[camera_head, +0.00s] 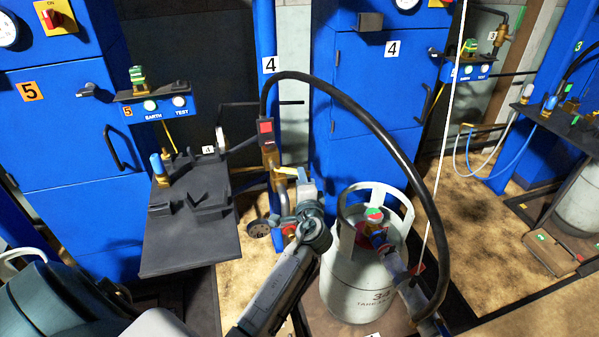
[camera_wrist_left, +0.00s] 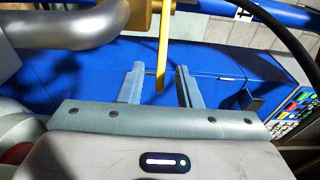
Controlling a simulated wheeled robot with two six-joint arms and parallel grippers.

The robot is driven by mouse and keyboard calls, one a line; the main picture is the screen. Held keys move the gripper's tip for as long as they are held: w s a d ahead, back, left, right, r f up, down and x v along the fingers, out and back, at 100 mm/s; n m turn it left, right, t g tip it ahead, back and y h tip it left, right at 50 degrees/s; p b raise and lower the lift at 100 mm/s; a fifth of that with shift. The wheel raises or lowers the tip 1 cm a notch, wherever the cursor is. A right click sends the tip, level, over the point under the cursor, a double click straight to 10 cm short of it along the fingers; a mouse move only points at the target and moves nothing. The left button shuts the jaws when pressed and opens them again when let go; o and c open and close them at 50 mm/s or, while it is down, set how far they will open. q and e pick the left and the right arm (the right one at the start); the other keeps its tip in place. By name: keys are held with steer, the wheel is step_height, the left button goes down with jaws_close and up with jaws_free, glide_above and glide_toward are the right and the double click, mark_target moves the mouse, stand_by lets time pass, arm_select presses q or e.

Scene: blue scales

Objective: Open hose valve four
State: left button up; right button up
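Hose valve four is at the foot of the black hose by the blue post marked 4. Its yellow lever (camera_head: 286,171) points right, toward my left gripper (camera_head: 305,184). In the left wrist view the yellow lever (camera_wrist_left: 163,50) hangs down from the brass-coloured valve body (camera_wrist_left: 143,12). Its end lies between the two fingers of my left gripper (camera_wrist_left: 158,88), which are apart with a gap visible on each side of the lever.
A grey gas cylinder (camera_head: 350,275) stands just right of my left arm. The black hose (camera_head: 365,112) arches over it. A dark shelf (camera_head: 190,245) juts out at left. Blue cabinets (camera_head: 375,90) stand behind. A grey pipe (camera_wrist_left: 70,28) is close by in the wrist view.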

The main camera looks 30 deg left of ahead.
arm_select(q)
steer(key=v, duration=0.5)
steer(key=shift+s+d, duration=0.15)
arm_select(e)
steer(key=shift+s+a+f, duration=0.15)
steer(key=shift+f, duration=0.15)
arm_select(q)
steer(key=shift+c, duration=0.2)
